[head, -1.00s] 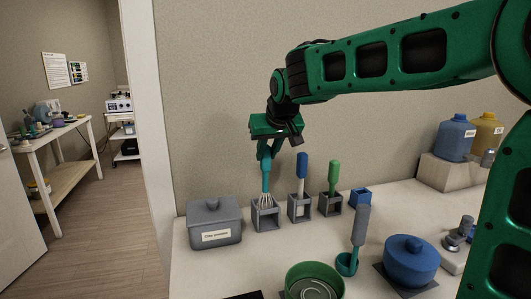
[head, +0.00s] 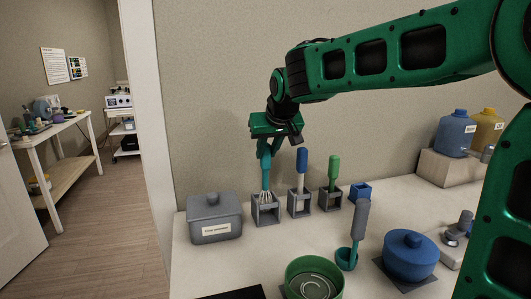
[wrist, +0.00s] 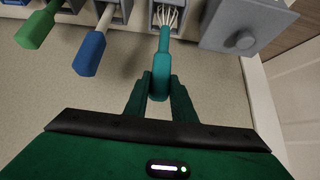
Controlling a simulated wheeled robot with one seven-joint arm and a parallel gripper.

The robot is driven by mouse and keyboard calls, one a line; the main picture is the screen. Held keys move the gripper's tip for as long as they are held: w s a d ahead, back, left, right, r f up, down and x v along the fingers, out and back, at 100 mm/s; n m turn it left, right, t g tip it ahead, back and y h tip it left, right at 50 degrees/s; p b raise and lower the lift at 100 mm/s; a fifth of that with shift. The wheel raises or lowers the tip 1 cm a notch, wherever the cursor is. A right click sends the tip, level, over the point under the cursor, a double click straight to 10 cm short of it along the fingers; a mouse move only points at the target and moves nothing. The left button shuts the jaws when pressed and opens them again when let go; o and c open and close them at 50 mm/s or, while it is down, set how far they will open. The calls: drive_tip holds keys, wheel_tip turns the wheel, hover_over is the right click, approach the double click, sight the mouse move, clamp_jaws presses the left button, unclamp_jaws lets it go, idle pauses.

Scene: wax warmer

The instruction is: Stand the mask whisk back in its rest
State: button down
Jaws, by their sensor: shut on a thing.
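The mask whisk has a teal handle (head: 266,178) and pale wires. It hangs upright from my gripper (head: 265,153), which is shut on the upper end of the handle. The wires reach into the leftmost grey square rest (head: 265,211), with their lower ends hidden by its walls. In the wrist view the handle (wrist: 161,72) sits between my two green fingers (wrist: 160,95), and the wires enter the opening of the rest (wrist: 153,14). I cannot tell whether the wires touch the bottom.
Grey rests beside it hold a blue-handled tool (head: 302,162) and a green-handled tool (head: 334,170). A grey lidded box (head: 214,217) stands close on the left.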

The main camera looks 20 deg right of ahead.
drive_tip(key=shift+f, duration=1.3)
drive_tip(key=c, duration=1.4)
unclamp_jaws()
drive_tip(key=shift+s+r, duration=0.1)
drive_tip(key=shift+r, duration=0.05)
drive_tip(key=v, duration=0.7)
drive_tip(key=shift+s+r, duration=0.25)
drive_tip(key=shift+r, duration=0.05)
idle(0.5)
idle(0.3)
drive_tip(key=v, duration=1)
drive_tip(key=shift+s+r, duration=0.2)
